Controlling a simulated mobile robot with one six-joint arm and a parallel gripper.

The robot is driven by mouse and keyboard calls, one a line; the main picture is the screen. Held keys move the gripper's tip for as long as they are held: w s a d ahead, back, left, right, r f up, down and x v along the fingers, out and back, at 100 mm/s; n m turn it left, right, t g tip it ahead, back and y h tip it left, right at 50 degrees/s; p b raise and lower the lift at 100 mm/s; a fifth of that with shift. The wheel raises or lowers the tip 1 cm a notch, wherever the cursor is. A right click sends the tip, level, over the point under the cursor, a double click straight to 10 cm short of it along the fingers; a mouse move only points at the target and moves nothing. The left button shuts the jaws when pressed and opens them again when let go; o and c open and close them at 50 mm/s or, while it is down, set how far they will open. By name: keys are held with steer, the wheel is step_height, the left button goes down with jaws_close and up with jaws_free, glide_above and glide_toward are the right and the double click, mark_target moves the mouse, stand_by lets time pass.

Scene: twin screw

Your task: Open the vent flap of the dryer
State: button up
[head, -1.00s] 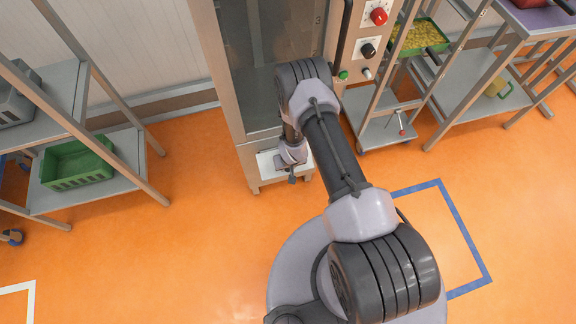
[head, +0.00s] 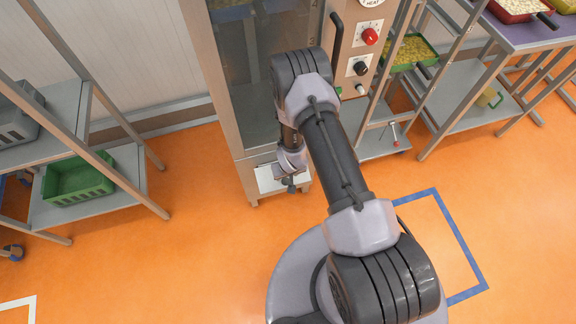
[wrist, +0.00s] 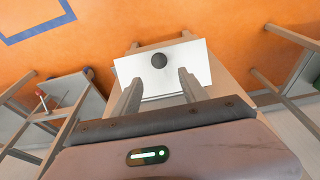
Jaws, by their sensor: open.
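The dryer (head: 246,85) is a tall steel cabinet with a glass door, standing ahead of my arm. Low on its front is a white vent flap (head: 266,181), partly hidden by my gripper in the head view. In the wrist view the white flap (wrist: 198,66) carries a round dark knob (wrist: 159,60). My gripper (wrist: 158,84) is open, its two fingers either side of the knob's line in the picture. The knob shows beyond and between the fingertips, and nothing is held. In the head view my gripper (head: 290,183) points down in front of the flap.
A control panel (head: 362,60) with red and black knobs is on the dryer's right. A rack with a green crate (head: 78,176) stands left. A wheeled trolley (head: 385,140) and a table (head: 525,32) stand right. Orange floor (head: 180,250) is clear in front.

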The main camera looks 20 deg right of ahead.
steer(key=p+v, duration=0.2)
steer(key=v, duration=0.7)
step_height(320, 180, up, 31)
steer(key=w+m+t+b, duration=0.1)
steer(key=w+m+t, duration=0.1)
steer(key=s+a+r+m+y, duration=0.1)
steer(key=s+a+r, duration=0.1)
steer(key=s+r, duration=0.6)
steer(key=s+a+r+m+t+y+b, duration=0.1)
steer(key=s+r, duration=0.6)
steer(key=s, duration=0.5)
steer(key=shift+a+r, duration=0.4)
